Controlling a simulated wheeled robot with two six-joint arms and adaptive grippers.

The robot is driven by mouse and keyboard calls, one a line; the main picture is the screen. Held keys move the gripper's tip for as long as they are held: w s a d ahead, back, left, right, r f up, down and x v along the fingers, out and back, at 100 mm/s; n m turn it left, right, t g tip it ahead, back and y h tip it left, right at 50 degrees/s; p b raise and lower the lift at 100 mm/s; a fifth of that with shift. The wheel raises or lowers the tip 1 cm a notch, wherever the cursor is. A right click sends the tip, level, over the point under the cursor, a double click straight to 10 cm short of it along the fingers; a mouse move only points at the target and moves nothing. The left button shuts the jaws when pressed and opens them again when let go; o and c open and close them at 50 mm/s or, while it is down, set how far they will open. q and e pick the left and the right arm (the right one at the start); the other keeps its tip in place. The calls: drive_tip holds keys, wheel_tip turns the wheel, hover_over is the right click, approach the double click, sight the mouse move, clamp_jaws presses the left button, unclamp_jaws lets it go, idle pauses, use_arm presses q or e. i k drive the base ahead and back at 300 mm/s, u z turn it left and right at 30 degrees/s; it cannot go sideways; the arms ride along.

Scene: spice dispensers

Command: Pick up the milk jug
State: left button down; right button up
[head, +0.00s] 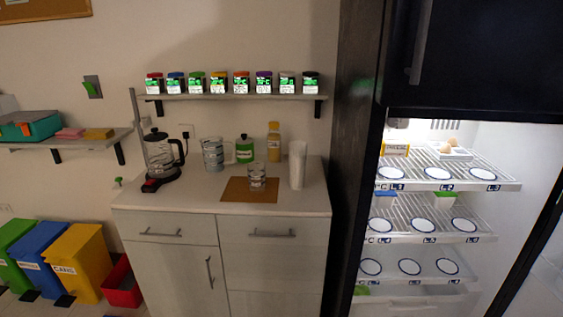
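A clear jug with a side handle and dark markings (213,154) stands upright on the cabinet top, between the kettle and a green container. A tall plain white vessel (297,166) stands upright near the right end of the same top. I cannot tell for sure which of these is the milk jug, as no label is readable. Neither of my grippers shows in the head view.
A black-handled glass kettle (161,156), a green container (244,149), a yellowish bottle (274,142) and a glass (257,177) on a brown mat (235,194) share the cabinet top (200,189). A spice shelf (225,97) hangs above. An open fridge (458,172) stands right.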

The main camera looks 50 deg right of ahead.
sight(297, 149)
drive_tip(key=z, duration=0.55)
drive_tip(key=i, duration=0.9)
drive_tip(key=z, duration=0.8)
